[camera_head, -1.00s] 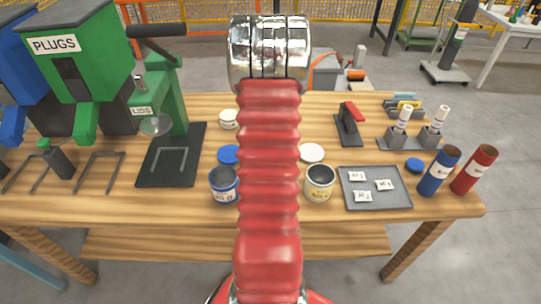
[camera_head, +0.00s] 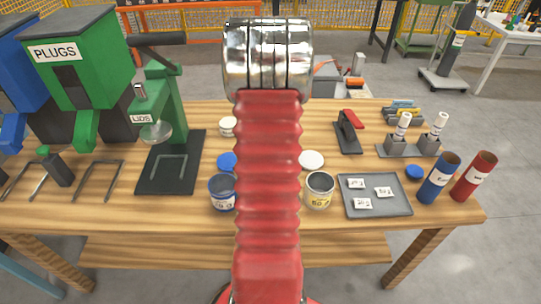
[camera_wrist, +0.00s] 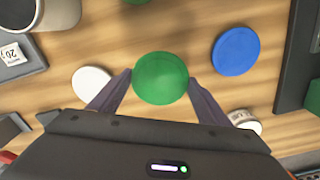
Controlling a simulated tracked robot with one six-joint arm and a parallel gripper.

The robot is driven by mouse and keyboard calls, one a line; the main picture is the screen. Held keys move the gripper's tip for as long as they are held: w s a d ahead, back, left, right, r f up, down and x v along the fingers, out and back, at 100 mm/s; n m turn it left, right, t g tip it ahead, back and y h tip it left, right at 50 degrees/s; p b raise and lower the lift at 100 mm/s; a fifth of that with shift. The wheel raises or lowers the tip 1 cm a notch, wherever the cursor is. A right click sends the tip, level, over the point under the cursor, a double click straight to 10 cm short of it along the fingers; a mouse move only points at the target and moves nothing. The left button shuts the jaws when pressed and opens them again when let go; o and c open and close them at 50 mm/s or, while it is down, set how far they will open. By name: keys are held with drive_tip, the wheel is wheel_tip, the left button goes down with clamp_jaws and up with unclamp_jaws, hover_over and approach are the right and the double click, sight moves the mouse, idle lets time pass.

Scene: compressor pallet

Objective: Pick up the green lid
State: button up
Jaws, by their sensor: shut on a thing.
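The green lid (camera_wrist: 160,78) is a round flat disc in the middle of the wrist view. My gripper (camera_wrist: 160,86) is shut on it, with one dark finger against its left edge and one against its right edge. Wooden table shows around the lid; I cannot tell how high it is above the table. In the head view my red arm hides the lid and the gripper.
A blue lid (camera_wrist: 236,51) and a white lid (camera_wrist: 92,84) lie to either side. In the head view, a blue-labelled can (camera_head: 222,191), a yellow-labelled can (camera_head: 319,189) and a grey tray (camera_head: 349,207) stand near the front. A green press (camera_head: 170,105) stands left.

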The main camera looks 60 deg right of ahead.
wheel_tip(320, 180, up, 5)
drive_tip(key=shift+r, duration=0.1)
idle(0.7)
